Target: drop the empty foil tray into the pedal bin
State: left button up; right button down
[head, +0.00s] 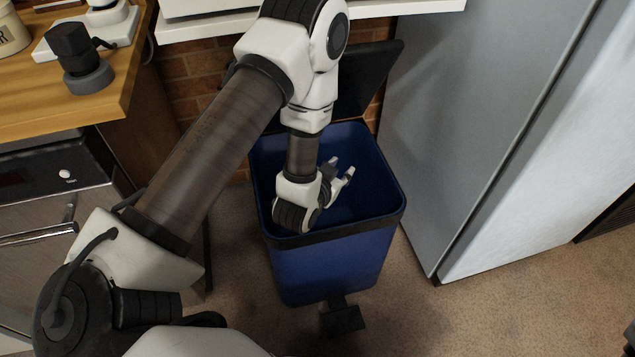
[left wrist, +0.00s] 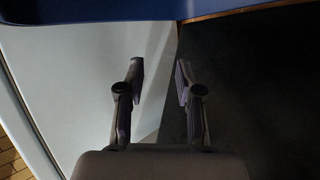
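The pedal bin (head: 325,268) is a blue square bin with a dark rim, standing on the floor. Its black lid (head: 372,78) is raised at the back, and its black pedal (head: 342,318) shows at the front. My left arm reaches over the bin from the left. My left gripper (head: 341,172) is at the bin's mouth, inside the outline of the rim. In the left wrist view my left gripper (left wrist: 160,75) has its two fingers apart with nothing between them. A blue edge of the bin (left wrist: 90,10) crosses the top there. I see no foil tray in either view. My right gripper is not in view.
A tall grey cabinet or fridge (head: 470,120) stands close to the bin's right. A wooden counter (head: 110,108) with a dark cup-like item (head: 75,52) is at upper left, above a steel-fronted appliance (head: 40,190). A white shelf (head: 400,8) is above.

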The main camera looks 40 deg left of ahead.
pick_arm(q)
jog(key=shift+r, duration=0.1)
notch_tip(320, 180, up, 10)
dwell(0.6)
